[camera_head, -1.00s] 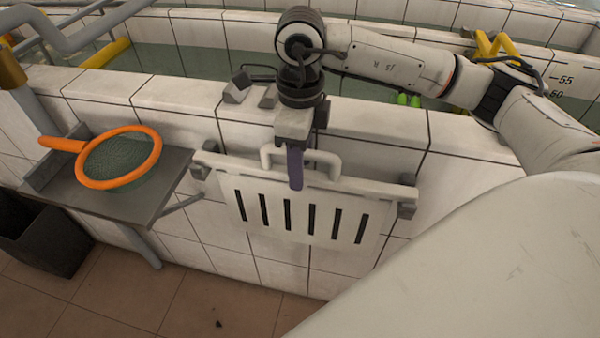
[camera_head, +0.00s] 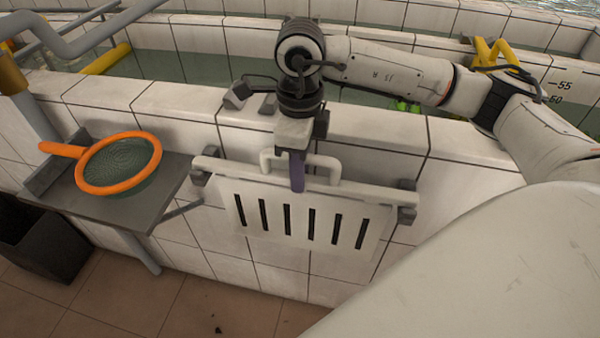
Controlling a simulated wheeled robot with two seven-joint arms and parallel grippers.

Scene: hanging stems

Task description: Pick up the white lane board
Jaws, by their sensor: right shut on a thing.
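The white lane board (camera_head: 340,238) is a pale panel with several dark upright slots and a raised loop handle on its top bar. It hangs in front of the tiled pool wall, its bar ends at the dark left bracket (camera_head: 203,178) and right bracket (camera_head: 407,206). My right gripper (camera_head: 297,180) points down and is shut on the board's handle (camera_head: 327,166); its purple-grey finger hides part of the handle. I cannot tell whether the bar still rests on the brackets. My left gripper is not in view.
An orange-rimmed green net (camera_head: 120,163) lies on a grey shelf (camera_head: 95,205) at the left. A black bin (camera_head: 45,245) stands below it. The tiled pool ledge (camera_head: 175,98) runs behind the board. The tiled floor (camera_head: 190,300) below is mostly clear.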

